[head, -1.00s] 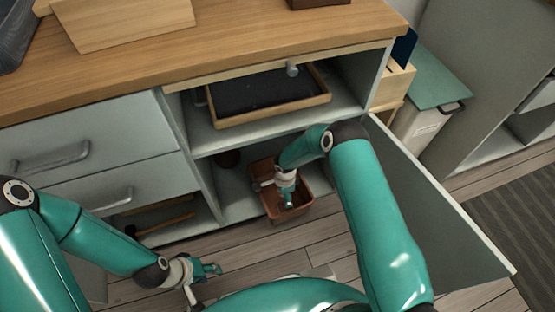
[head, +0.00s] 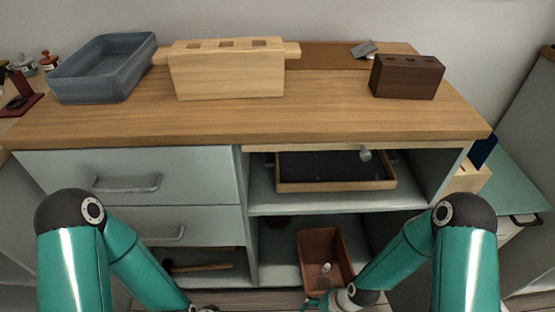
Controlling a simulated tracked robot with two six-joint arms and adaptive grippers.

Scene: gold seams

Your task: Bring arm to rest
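My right arm (head: 402,255) bends down to the bottom edge. Its gripper (head: 318,303) is small and partly cut off in front of the brown bin (head: 311,243) in the lower right cabinet space; its finger opening cannot be made out. My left arm (head: 137,262) reaches down in front of the drawers. Its fingers are below the picture. A small pale piece (head: 326,268) and a brownish square piece lie in the bin, apart from the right gripper as far as I can see.
The worktop bears a grey-blue tub (head: 104,88), a pale wooden block holder (head: 228,76) and a dark wooden block (head: 406,77). A black-lined tray (head: 333,187) sits on the upper shelf. A hammer (head: 203,267) lies in the lower left space.

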